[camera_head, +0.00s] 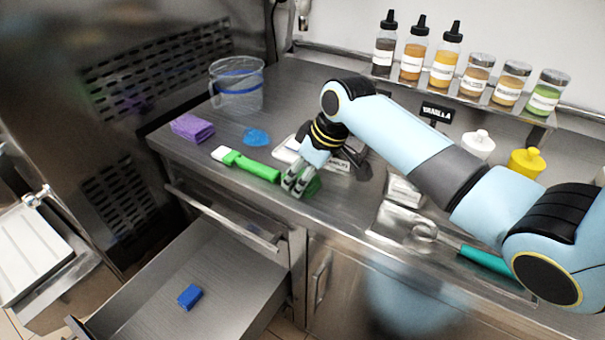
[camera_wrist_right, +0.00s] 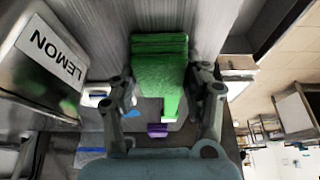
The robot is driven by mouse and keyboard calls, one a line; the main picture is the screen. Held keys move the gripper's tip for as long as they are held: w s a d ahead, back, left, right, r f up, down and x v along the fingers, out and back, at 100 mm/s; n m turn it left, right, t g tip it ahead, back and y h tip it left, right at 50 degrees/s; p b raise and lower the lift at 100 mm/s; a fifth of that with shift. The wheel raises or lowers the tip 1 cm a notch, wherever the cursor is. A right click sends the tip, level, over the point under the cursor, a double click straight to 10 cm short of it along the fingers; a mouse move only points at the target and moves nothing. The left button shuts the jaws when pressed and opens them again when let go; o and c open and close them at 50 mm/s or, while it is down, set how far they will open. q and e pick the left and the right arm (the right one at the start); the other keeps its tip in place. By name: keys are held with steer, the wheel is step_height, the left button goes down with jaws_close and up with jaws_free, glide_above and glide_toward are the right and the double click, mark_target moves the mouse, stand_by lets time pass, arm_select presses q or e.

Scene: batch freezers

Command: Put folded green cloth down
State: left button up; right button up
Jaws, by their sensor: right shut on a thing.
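The folded green cloth (camera_wrist_right: 158,62) shows in the right wrist view as a layered green block between the two fingers. My right gripper (camera_head: 294,190) is shut on it, low over the front edge of the steel counter (camera_head: 340,205). In the head view only a small green part of the cloth (camera_head: 313,187) shows beside the fingertips; the rest is hidden. I cannot tell whether the cloth touches the counter. My left gripper is not in view.
A green-handled scraper (camera_head: 255,168), blue cloth (camera_head: 257,137), purple cloth (camera_head: 192,128) and clear pitcher (camera_head: 238,92) stand left of the gripper. An open drawer (camera_head: 225,265) below holds a blue block (camera_head: 190,296). A teal-handled tool (camera_head: 486,261) lies to the right.

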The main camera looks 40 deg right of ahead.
steer(key=o, duration=1.2)
steer(key=v, duration=1.2)
steer(key=shift+s, duration=0.15)
